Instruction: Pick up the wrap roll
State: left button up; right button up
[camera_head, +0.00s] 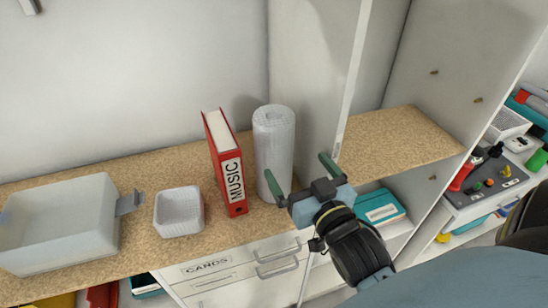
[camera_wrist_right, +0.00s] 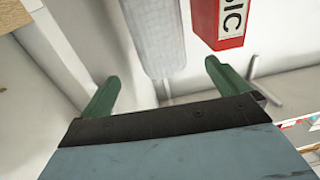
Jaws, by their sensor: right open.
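The wrap roll (camera_head: 273,145) is a whitish, textured cylinder standing upright on the cork-coloured shelf, just right of a red binder. My right gripper (camera_head: 297,168) has its green fingers spread and is empty. It is in front of and slightly right of the roll's lower part in the head view. In the right wrist view the wrap roll (camera_wrist_right: 155,35) appears beyond the fingers, roughly between the two tips of the gripper (camera_wrist_right: 161,72). I cannot tell whether a finger touches the roll. My left gripper is not in view.
The red MUSIC binder (camera_head: 226,165) stands close beside the roll. A small white basket (camera_head: 179,211) and a pale open bin (camera_head: 60,225) sit further left. A vertical white divider (camera_head: 352,80) rises right of the roll. Drawers (camera_head: 235,270) are below; the shelf at right (camera_head: 395,140) is bare.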

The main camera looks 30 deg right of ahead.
aim_at(274, 158)
jog(key=w, duration=0.4)
jog(key=w+d+p, duration=0.1)
jog(key=w, duration=0.3)
jog(key=w+d, duration=0.1)
jog(key=w, duration=0.4)
jog(key=shift+p, duration=0.3)
jog(key=shift+c, duration=0.3)
jog(key=c, duration=1)
jog(key=shift+c, duration=0.4)
jog(key=shift+r, duration=0.15)
